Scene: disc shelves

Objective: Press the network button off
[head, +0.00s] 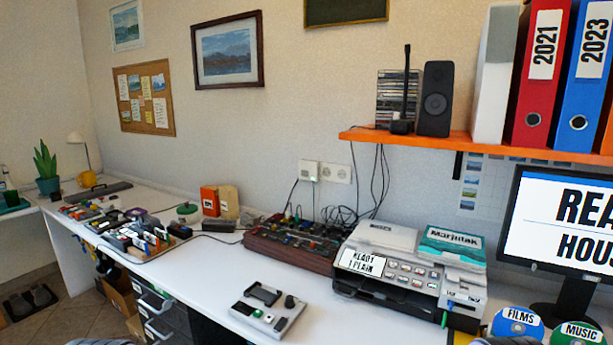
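No button labelled network can be read in the head view. A black device with an upright antenna (405,92) stands on the orange shelf, beside a black speaker (436,98); any button on it is too small to make out. A light grey control box (268,313) with a dark slot, a dark knob and small buttons lies on the white desk near its front edge. A small white box with a green light (308,171) is on the wall by the socket. Neither of my grippers can be made out; only small grey parts show at the bottom edge.
A printer (412,270) with a button panel stands on the white desk (215,262), right of a brown box of knobs (292,243). A monitor (560,225) stands at the right. Labelled discs (517,322) lie at the lower right.

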